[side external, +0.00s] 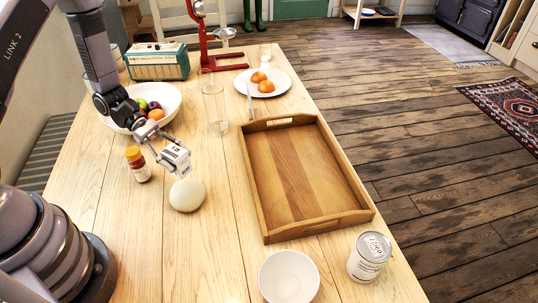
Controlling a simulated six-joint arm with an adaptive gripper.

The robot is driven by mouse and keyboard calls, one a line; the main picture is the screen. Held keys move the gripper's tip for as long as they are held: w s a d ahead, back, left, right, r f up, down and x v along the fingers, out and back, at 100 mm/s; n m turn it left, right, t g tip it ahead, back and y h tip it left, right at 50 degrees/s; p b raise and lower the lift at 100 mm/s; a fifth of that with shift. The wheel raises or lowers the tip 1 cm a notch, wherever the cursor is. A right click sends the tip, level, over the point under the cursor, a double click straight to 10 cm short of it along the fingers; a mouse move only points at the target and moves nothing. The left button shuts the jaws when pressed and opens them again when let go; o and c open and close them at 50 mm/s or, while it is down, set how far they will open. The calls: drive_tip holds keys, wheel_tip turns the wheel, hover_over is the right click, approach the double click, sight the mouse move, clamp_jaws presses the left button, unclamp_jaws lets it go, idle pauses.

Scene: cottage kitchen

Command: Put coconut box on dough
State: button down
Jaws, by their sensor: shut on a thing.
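My gripper (163,146) is shut on a small white box with dark print, the coconut box (177,157). The box is tilted and held just behind and above the dough (187,195). The dough is a pale, smooth round lump on the table. The lower edge of the box is close to the top of the dough; I cannot tell whether they touch.
An orange-capped bottle (138,165) stands close left of the dough. A wooden tray (258,190) lies to the right. A white bowl (289,278) and a can (369,257) are in front. A clear glass (214,108) and a fruit bowl (171,96) stand behind.

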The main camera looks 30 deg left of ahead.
sight(180, 172)
drive_tip(key=shift+f, duration=2.3)
drive_tip(key=c, duration=0.6)
unclamp_jaws()
drive_tip(key=shift+f, duration=0.1)
